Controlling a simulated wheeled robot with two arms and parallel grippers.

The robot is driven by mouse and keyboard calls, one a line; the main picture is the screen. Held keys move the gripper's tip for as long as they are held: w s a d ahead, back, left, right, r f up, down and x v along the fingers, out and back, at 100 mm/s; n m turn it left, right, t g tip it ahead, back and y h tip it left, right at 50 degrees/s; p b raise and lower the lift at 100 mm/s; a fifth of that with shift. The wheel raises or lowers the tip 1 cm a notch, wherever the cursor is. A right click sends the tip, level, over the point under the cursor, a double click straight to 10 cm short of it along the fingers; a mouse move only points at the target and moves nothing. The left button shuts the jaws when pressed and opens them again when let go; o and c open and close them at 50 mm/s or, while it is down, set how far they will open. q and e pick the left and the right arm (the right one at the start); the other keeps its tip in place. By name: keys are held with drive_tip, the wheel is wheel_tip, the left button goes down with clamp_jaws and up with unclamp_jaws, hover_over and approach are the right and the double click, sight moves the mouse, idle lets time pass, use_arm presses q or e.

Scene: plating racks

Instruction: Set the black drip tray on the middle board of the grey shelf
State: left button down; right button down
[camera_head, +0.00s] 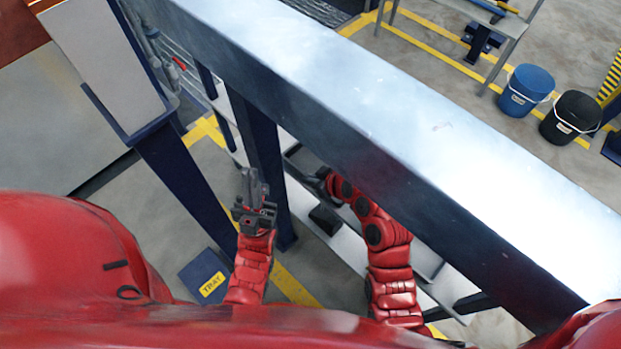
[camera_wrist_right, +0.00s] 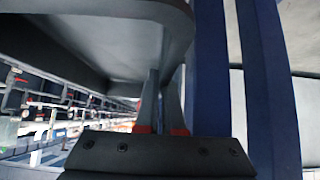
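The grey shelf's broad pale top (camera_head: 420,125) crosses the head view diagonally and hides much of what lies beneath. A lower pale board (camera_head: 345,243) shows below it. The black drip tray (camera_head: 300,160) is partly visible under the top, beside my right gripper (camera_head: 322,178). In the right wrist view, the tray's dark wall and rim (camera_wrist_right: 178,20) fill the upper left. The fingers of my right gripper (camera_wrist_right: 163,100) are close together at its rim, apparently pinching it. Whether the tray touches a board is hidden. My left gripper (camera_head: 252,185) is empty, left of the shelf; its finger gap is unclear.
A dark blue post (camera_head: 258,150) stands just behind my left gripper. A blue piece marked TRAY (camera_head: 207,277) is near the floor at lower left. Blue (camera_head: 526,90) and black (camera_head: 571,117) buckets stand far right. Open floor shows beyond the shelf.

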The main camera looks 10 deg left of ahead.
drive_tip(key=c, duration=1)
unclamp_jaws()
drive_tip(key=shift+c, duration=0.2)
drive_tip(key=p+v, duration=0.1)
drive_tip(key=v, duration=0.3)
drive_tip(key=shift+s+d+r, duration=0.1)
drive_tip(key=shift+d+r, duration=0.15)
drive_tip(key=shift+d, duration=0.05)
drive_tip(key=s+d, duration=0.2)
drive_tip(key=d, duration=0.1)
drive_tip(key=s+d, duration=0.2)
drive_tip(key=d, duration=0.1)
drive_tip(key=s+d, duration=0.3)
drive_tip(key=d, duration=0.1)
drive_tip(key=shift+r, duration=0.15)
